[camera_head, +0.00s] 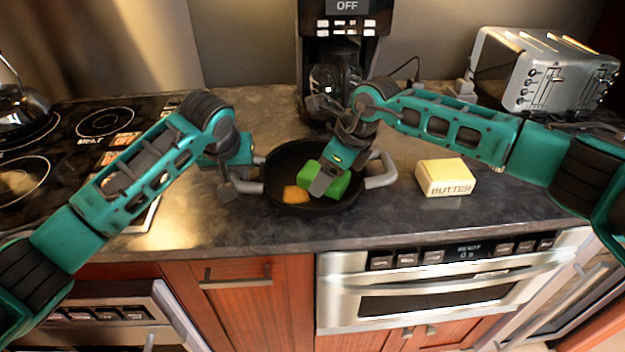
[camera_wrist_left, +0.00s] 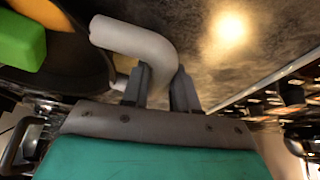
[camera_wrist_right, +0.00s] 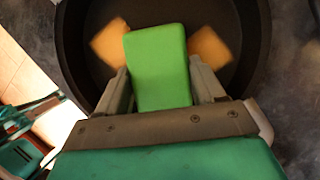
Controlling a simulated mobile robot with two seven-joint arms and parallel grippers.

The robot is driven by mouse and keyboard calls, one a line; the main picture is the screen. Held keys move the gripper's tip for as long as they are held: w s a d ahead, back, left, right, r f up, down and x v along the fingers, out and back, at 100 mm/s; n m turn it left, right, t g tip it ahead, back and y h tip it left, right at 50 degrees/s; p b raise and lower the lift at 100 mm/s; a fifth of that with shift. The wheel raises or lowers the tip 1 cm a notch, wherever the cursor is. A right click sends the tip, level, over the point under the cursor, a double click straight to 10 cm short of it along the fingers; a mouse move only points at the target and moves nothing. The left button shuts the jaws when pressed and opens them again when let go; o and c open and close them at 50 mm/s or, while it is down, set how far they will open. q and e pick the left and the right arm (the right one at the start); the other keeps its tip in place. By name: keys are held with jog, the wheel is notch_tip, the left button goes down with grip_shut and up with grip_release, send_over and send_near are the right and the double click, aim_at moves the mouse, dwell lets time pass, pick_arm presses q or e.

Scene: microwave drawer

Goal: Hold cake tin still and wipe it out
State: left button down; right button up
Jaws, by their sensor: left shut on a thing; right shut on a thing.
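The cake tin (camera_head: 279,163) is a dark round pan with two grey handles on the counter. My left gripper (camera_head: 240,188) is shut on the tin's left handle, a curved grey bar that also shows in the left wrist view (camera_wrist_left: 135,40). My right gripper (camera_head: 328,182) is shut on a green sponge (camera_wrist_right: 158,65) and holds it inside the tin. An orange patch (camera_head: 296,195) lies on the tin's floor. The right wrist view shows orange on both sides of the sponge, at the left (camera_wrist_right: 108,42) and right (camera_wrist_right: 211,46). I cannot tell whether the sponge touches the floor.
A butter box (camera_head: 445,177) stands on the counter right of the tin. A coffee maker (camera_head: 343,45) is behind the tin, and a toaster (camera_head: 545,70) is at the back right. A stovetop (camera_head: 70,150) with a kettle (camera_head: 22,105) is at the left. Counter in front is bare.

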aim_at(312, 168)
jog(key=shift+d+f, duration=0.15)
jog(key=shift+w+a+r, duration=0.1)
jog(key=shift+a+r, duration=0.1)
jog(key=shift+r, duration=0.4)
jog(key=shift+w+a, duration=0.35)
jog(key=shift+a, duration=0.25)
jog(key=shift+w+a, duration=0.35)
jog(key=shift+a, duration=0.2)
jog(key=shift+r, duration=2.8)
jog(key=shift+d, duration=0.1)
jog(key=d, duration=0.9)
jog(key=shift+a, duration=0.1)
